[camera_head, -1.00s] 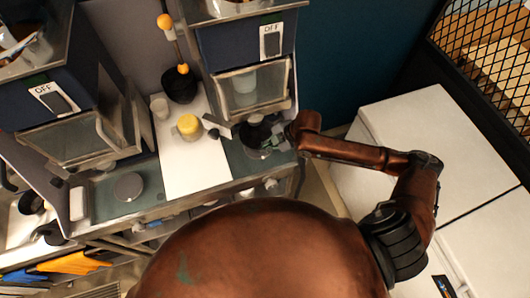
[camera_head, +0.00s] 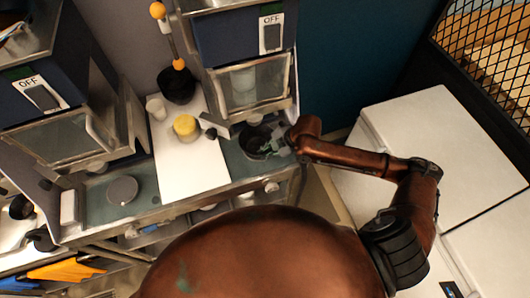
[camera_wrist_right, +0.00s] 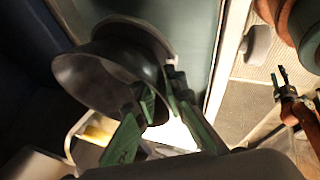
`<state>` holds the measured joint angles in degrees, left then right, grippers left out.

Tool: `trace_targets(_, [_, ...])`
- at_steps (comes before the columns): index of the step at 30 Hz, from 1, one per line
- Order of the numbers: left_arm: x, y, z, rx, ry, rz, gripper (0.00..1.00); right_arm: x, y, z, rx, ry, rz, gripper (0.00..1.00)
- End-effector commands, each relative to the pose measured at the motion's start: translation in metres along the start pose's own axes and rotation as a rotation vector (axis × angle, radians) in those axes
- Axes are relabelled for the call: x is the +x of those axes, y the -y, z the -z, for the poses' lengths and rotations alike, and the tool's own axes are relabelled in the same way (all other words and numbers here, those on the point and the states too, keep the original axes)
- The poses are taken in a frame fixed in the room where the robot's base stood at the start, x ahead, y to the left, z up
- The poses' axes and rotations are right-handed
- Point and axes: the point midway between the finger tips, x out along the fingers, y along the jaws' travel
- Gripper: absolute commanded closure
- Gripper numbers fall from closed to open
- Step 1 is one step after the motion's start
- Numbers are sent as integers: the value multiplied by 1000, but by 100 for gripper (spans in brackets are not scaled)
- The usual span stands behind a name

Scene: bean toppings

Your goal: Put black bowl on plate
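The black bowl (camera_head: 254,141) is at the right end of the counter in the head view. In the right wrist view the bowl (camera_wrist_right: 90,78) is large and tilted, its opening facing the camera. My right gripper (camera_head: 278,144) is at the bowl's right side. In the wrist view its green fingers (camera_wrist_right: 160,98) are on either side of the bowl's rim, holding it. A flat grey disc (camera_head: 122,190), perhaps the plate, lies on the left of the counter. My left gripper (camera_wrist_right: 281,85) shows small at the right of the wrist view; its opening is unclear.
A white board (camera_head: 190,165) crosses the counter, with a yellow-topped container (camera_head: 186,127) and a white cup (camera_head: 156,108) on it. A dark pot (camera_head: 176,86) stands behind. Glass-fronted dispensers (camera_head: 243,87) overhang the counter. White boxes (camera_head: 425,135) stand at right.

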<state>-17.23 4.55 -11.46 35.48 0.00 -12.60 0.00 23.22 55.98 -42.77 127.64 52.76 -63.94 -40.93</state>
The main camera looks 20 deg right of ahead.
Motion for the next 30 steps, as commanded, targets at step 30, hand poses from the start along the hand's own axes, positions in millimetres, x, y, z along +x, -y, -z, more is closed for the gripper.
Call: trace_targets(30, [9, 0, 0, 0, -1, 0, 60, -100, -1, 0, -2, 4, -2, 78])
